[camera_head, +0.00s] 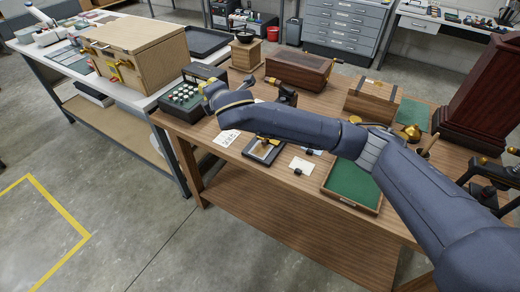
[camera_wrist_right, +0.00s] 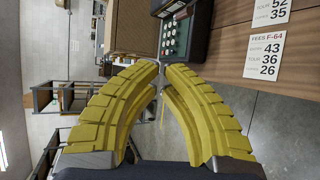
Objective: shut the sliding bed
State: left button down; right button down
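A small dark frame with a tan plate (camera_head: 263,151), perhaps the sliding bed, lies near the front edge of the wooden table. A black mechanism (camera_head: 286,95) shows behind my right arm; the arm hides whatever lies between them, so I cannot tell whether they are joined. My right arm reaches across the table from the right. Its gripper (camera_head: 203,86) is beside the keyed machine (camera_head: 181,95), mostly hidden by the wrist in the head view. In the right wrist view its yellow fingers (camera_wrist_right: 160,68) meet at the tips with nothing visible between them. My left gripper is not in view.
A green-lined tray (camera_head: 352,185), a wooden box (camera_head: 372,100) and a dark chest (camera_head: 298,71) crowd the table. Printed cards (camera_head: 227,138) lie at its front. A second bench (camera_head: 110,85) carries a large wooden case (camera_head: 135,50). Floor at the left front is clear.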

aim_at(265, 143)
jog(key=s+d+f+n+g+h, duration=0.4)
jog(key=s+d+f+g+h, duration=0.3)
jog(key=s+d+f+g, duration=0.4)
jog(key=shift+t, duration=0.5)
jog(key=x, duration=0.7)
jog(key=w+d+x, duration=0.1)
jog(key=x, duration=0.2)
jog(key=shift+w+d+f, duration=0.1)
jog(key=shift+w+d, duration=0.25)
jog(key=shift+w, duration=0.25)
jog(key=shift+w+d+f, duration=0.15)
jog(key=shift+w+d, duration=0.2)
jog(key=shift+w, duration=0.25)
jog(key=shift+w+d, duration=0.4)
jog(key=shift+w, duration=0.3)
jog(key=w+d, duration=0.2)
jog(key=w, duration=0.1)
jog(key=shift+s+a, duration=0.1)
